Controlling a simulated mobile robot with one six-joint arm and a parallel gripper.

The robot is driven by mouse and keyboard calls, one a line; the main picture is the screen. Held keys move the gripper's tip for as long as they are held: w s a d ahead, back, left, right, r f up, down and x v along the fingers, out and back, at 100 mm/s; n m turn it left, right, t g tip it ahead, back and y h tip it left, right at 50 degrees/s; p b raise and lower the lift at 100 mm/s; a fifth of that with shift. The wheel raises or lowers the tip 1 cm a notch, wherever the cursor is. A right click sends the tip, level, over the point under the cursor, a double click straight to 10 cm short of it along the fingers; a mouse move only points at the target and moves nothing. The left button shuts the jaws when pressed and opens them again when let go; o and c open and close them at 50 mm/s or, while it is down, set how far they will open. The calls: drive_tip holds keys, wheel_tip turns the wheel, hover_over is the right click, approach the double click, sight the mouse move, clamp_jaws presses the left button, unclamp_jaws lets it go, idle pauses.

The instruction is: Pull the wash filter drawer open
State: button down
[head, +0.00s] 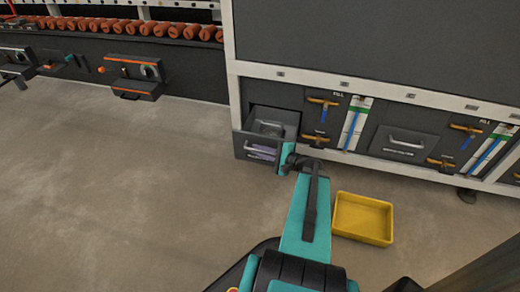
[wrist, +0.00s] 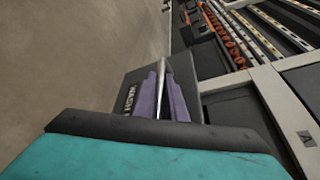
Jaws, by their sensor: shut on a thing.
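The wash filter drawer (head: 242,137) is the dark drawer at the lower left of the large machine. It stands partly pulled out, and its inside shows behind the front, with a grey loop handle on a part in it. My gripper (head: 264,151) is at the drawer's front, shut on its silver bar handle (head: 248,149). In the wrist view the purple fingers (wrist: 166,95) lie on both sides of the handle (wrist: 161,72). The drawer front (wrist: 130,80) carries a partly covered "WASH" label. Part of the front is hidden by my gripper.
A yellow tray (head: 362,219) lies on the floor right of my arm. A second closed drawer (head: 403,144), orange-handled valves and blue-striped gauges line the machine to the right. Another unit with orange rollers (head: 150,29) stands back left. The floor at left is clear.

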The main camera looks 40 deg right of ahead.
drive_tip(key=c, duration=1.8)
unclamp_jaws()
drive_tip(key=p+v, duration=0.3)
drive_tip(key=v, duration=1.1)
drive_tip(key=shift+p, duration=0.35)
drive_tip(key=shift+w+a, duration=0.1)
drive_tip(key=shift+a, duration=0.05)
